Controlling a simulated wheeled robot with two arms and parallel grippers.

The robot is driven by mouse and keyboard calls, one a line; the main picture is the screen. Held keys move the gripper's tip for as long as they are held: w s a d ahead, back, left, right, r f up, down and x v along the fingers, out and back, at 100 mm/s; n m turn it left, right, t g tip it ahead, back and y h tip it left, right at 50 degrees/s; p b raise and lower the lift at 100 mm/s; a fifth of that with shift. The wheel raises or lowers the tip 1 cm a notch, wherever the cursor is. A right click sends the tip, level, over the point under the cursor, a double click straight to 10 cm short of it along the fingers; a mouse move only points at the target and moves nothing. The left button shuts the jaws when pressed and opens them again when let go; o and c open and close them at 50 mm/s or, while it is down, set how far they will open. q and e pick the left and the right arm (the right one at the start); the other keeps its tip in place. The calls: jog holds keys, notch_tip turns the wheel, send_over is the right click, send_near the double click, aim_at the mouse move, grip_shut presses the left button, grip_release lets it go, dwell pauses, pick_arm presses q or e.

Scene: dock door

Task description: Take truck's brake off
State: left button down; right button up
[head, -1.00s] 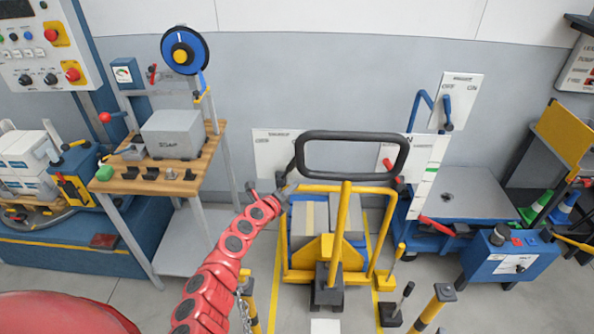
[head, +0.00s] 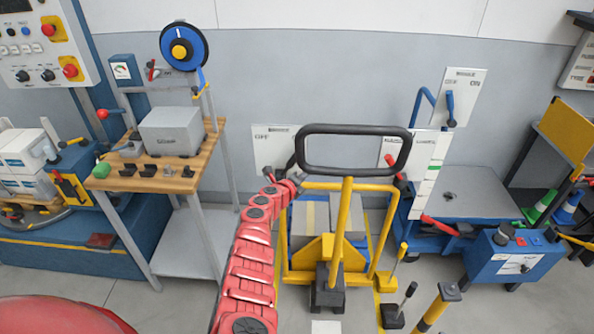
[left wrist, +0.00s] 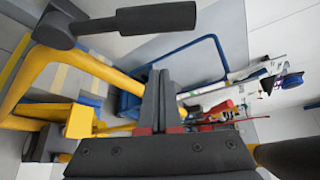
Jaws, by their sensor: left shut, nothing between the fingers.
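The yellow truck (head: 345,255) stands in front of me with a black loop handle (head: 355,130) and boxes (head: 310,222) on it. In the left wrist view a lever with a black grip (left wrist: 150,20) pivots on a dark hub at the yellow frame (left wrist: 35,70); I cannot tell for sure that it is the brake. My left gripper (head: 292,180) is near the upper left corner of the truck's frame, partly hard to make out there. In the left wrist view its fingers (left wrist: 160,95) are shut and empty, just below the black grip and apart from it. My right gripper is not seen.
A wooden-topped bench (head: 150,180) with a grey box stands to the left. A blue cart (head: 470,195) and a blue control box (head: 510,258) stand to the right. Black-topped posts and levers (head: 400,305) rise at the lower right.

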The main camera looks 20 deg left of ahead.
aim_at(291, 161)
pick_arm(q)
jog(key=a, duration=0.1)
jog(key=a+r, duration=0.1)
jog(key=a+r+p, duration=0.1)
jog(key=shift+w+a, duration=0.1)
jog(key=shift+w, duration=0.2)
jog(key=shift+f, duration=0.1)
jog(key=shift+s+a+r+n+b, duration=0.15)
jog(key=shift+a+r+n+b, duration=0.15)
jog(key=shift+a+n+b, duration=0.15)
dwell(0.4)
jog(key=shift+s+a+r+n+t+h+b, duration=0.15)
jog(key=shift+a+n+t+h+b, duration=0.2)
jog(key=shift+a+n+b, duration=0.25)
jog(key=shift+s+a+r+n+t+h+b, duration=0.15)
jog(key=shift+a+n+t+h+b, duration=0.2)
jog(key=shift+b, duration=0.3)
jog(key=s+a+n+t+b, duration=0.2)
jog(key=a+n+t+b, duration=0.2)
jog(key=a+n+b, duration=0.3)
jog(key=shift+n+t+b, duration=0.3)
jog(key=shift+n+b, duration=0.3)
jog(key=shift+b, duration=0.05)
jog(key=shift+a+y, duration=0.1)
jog(key=shift+y, duration=0.2)
